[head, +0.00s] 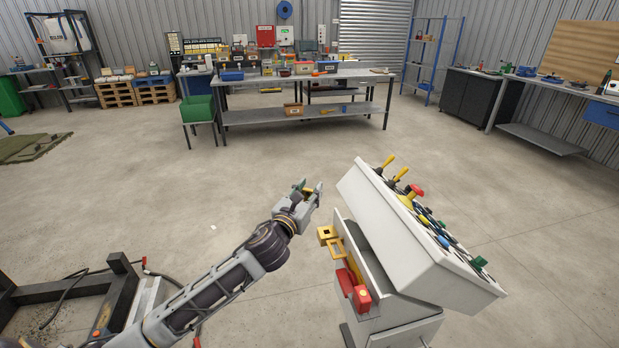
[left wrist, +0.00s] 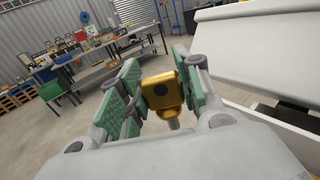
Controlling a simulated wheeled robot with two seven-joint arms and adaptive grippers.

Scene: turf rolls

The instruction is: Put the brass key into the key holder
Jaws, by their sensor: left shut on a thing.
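My left gripper (head: 309,188) is raised in front of the left side of the grey control console (head: 365,205). It is shut on the brass key (left wrist: 159,90), whose square gold head with a dark round hole sits between the green finger pads in the left wrist view. A yellow square socket-like block (head: 326,233) is on the console's left side, below and right of the gripper; it may be the key holder. The key is apart from it. My right gripper is not in view.
The sloping console panel carries a red mushroom button (head: 416,190), yellow levers and several coloured knobs. A red and yellow part (head: 361,298) sits low on its left side. A workbench (head: 300,80) stands at the back. The floor between is clear.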

